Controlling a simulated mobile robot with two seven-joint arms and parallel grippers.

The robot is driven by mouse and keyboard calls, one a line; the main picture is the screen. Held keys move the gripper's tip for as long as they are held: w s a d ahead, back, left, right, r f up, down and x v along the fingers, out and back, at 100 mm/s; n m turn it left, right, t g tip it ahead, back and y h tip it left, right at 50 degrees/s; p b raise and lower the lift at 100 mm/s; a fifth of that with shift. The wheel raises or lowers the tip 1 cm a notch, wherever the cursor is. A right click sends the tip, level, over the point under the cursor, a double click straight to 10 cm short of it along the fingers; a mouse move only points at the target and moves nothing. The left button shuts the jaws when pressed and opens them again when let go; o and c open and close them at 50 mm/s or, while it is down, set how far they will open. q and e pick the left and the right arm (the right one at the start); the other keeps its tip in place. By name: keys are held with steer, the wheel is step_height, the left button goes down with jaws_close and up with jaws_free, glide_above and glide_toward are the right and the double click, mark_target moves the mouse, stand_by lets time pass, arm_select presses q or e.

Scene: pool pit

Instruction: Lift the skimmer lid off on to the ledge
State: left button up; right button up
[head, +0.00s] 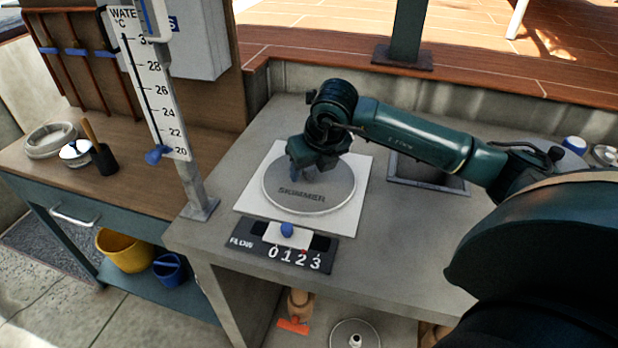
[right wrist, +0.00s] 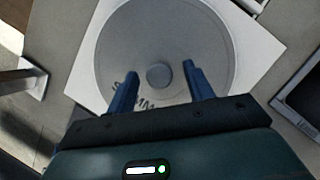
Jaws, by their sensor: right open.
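The skimmer lid (head: 320,200) is a round grey disc marked SKIMMER. It lies flat on a white square plate (head: 255,223) on the grey ledge (head: 420,225). My right gripper (head: 306,178) is above the lid. In the right wrist view the lid (right wrist: 130,55) has a small round knob (right wrist: 159,76) at its middle. The two blue fingers of the right gripper (right wrist: 158,85) are open, one on each side of the knob in the picture. I cannot tell whether they are at the knob's height. The left gripper is not in view.
A square recess (head: 428,174) is in the ledge right of the plate. A flow panel (head: 282,247) with a blue knob sits in front of the plate. The water temperature gauge (head: 157,80) stands on a post at the left. Bare ledge lies between plate and recess.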

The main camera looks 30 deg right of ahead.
steer(key=shift+f, duration=0.15)
jaws_close()
stand_by(0.4)
